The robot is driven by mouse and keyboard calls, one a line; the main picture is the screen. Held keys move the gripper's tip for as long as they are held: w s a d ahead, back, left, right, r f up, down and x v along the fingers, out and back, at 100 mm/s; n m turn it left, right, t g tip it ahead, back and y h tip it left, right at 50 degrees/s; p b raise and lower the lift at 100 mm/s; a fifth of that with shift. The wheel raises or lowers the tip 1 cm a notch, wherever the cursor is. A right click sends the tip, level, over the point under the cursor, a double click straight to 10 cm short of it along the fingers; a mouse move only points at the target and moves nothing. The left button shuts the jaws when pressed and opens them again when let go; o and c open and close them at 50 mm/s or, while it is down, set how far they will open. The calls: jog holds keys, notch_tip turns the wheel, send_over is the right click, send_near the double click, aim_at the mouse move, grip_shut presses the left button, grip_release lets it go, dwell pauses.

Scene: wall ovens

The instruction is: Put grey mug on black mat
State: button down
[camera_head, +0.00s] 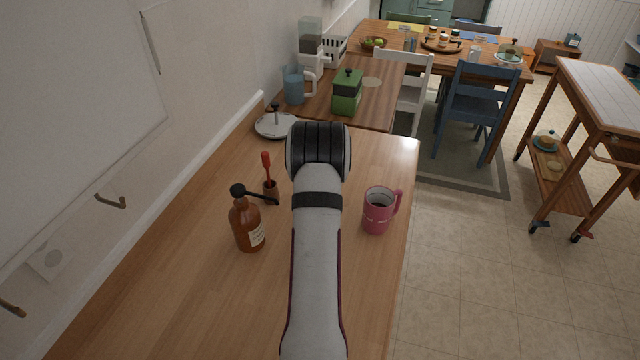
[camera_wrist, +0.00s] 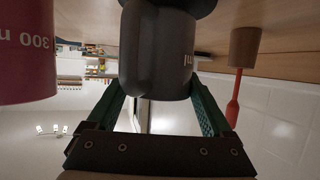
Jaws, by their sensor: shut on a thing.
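The dark grey mug (camera_wrist: 157,50) fills the middle of the wrist view, which shows the scene upside down. My gripper (camera_wrist: 157,95) has its green fingers on both sides of the mug and is shut on it. A black flat rounded thing (camera_wrist: 200,6), likely the black mat, shows at the top edge, right by the mug's base. I cannot tell whether the mug touches it. In the head view my arm hides the gripper, the grey mug and the mat.
A pink mug (camera_head: 377,211) stands right of my arm and is close by in the wrist view (camera_wrist: 25,50). Left are a brown pump bottle (camera_head: 247,225) and a wooden cup (camera_head: 270,191) holding a red-handled tool (camera_head: 266,165). A green canister (camera_head: 347,93) stands beyond.

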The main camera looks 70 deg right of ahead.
jog(key=shift+f, duration=0.35)
jog(key=shift+f, duration=0.1)
